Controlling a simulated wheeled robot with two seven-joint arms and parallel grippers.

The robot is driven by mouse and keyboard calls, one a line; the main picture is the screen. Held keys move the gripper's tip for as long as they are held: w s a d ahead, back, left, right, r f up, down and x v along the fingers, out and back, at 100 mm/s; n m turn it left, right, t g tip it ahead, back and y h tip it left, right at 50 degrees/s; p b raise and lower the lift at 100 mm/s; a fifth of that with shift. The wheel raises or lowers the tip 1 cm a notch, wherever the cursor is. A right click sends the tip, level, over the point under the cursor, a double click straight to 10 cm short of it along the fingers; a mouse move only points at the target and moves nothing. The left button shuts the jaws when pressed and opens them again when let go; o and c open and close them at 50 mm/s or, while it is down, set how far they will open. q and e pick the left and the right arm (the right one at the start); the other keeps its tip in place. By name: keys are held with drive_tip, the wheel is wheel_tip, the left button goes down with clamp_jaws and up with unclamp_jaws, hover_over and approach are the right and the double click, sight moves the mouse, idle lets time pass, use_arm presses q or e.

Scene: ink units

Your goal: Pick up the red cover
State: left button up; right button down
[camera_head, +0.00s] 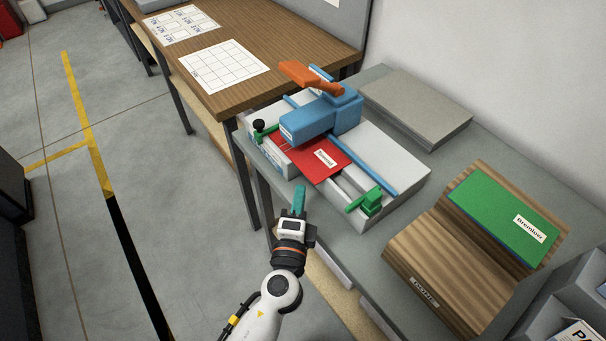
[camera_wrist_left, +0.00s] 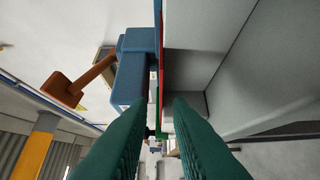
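The red cover (camera_head: 312,158), a flat red sheet with a white label, lies on the white and blue machine (camera_head: 395,178), partly under its blue block (camera_head: 322,117). In the left wrist view the cover (camera_wrist_left: 162,80) shows edge-on as a thin red strip, in line with the gap between my fingertips. My left gripper (camera_head: 299,200) has teal fingers and is in front of the machine, apart from the cover. The left wrist view shows its two fingers (camera_wrist_left: 160,104) spread with nothing between them. My right gripper is not in view.
A green cover (camera_head: 505,218) lies on a wooden stand (camera_head: 440,262) to the right. The machine has green clamps (camera_head: 370,202) and an orange-brown handle (camera_head: 310,77). A grey slab (camera_head: 415,105) lies behind. A wooden table (camera_head: 240,40) with printed sheets stands at the back left.

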sight(318, 158)
use_arm(q)
drive_tip(key=w, duration=0.3)
drive_tip(key=shift+w+d, duration=0.2)
drive_tip(key=shift+d, duration=0.05)
drive_tip(key=shift+w+d, duration=0.1)
drive_tip(key=shift+w, duration=0.55)
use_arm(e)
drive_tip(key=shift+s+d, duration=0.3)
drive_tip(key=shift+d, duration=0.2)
use_arm(q)
drive_tip(key=shift+c, duration=0.6)
clamp_jaws()
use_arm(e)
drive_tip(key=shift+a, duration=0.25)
